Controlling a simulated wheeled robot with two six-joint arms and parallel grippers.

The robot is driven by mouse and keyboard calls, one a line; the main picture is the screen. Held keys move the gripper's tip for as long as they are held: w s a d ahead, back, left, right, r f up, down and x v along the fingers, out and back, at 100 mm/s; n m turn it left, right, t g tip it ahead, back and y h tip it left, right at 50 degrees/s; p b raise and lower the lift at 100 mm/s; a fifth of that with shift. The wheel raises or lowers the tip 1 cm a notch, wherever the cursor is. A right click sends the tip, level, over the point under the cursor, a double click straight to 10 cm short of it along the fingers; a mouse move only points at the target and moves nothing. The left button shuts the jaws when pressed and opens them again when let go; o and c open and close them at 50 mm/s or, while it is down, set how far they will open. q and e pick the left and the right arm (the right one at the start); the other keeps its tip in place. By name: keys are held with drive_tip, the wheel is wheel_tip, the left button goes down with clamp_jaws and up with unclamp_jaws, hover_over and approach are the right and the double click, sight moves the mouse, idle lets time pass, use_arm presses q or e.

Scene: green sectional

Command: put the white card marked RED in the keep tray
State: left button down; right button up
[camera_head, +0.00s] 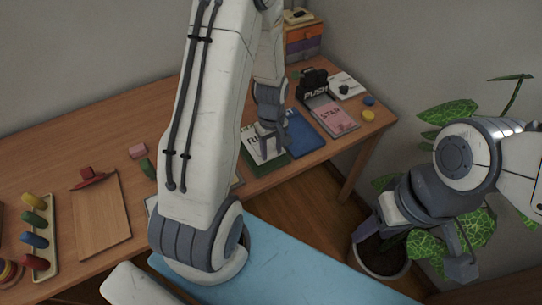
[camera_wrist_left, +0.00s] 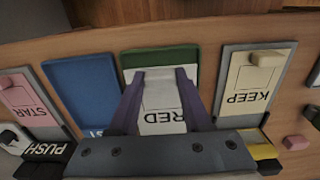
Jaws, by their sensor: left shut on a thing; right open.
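The white card marked RED (camera_wrist_left: 163,117) shows upside down between my left gripper's fingers in the left wrist view. It is over a green tray (camera_wrist_left: 158,56), which also shows in the head view (camera_head: 279,161). My left gripper (camera_wrist_left: 160,76) is shut on the card; I cannot tell whether the card is raised off the tray. The grey keep tray (camera_wrist_left: 230,87), with a cream card marked KEEP (camera_wrist_left: 251,87), is to the right in the left wrist view. My arm mostly hides it in the head view. My right gripper (camera_head: 461,257) is open and empty by the plant.
A blue tray (camera_head: 304,134) and a pink STAR card (camera_head: 333,116) lie right of the green tray. A black PUSH item (camera_head: 313,84) stands behind. A wooden board (camera_head: 101,215) and pegged rack (camera_head: 40,240) are at left. A potted plant (camera_head: 440,215) is beyond the table's right side.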

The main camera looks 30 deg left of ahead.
sight(272, 157)
use_arm(q)
drive_tip(key=shift+f, duration=2)
drive_tip(key=shift+f, duration=0.15)
drive_tip(key=shift+c, duration=1.8)
unclamp_jaws()
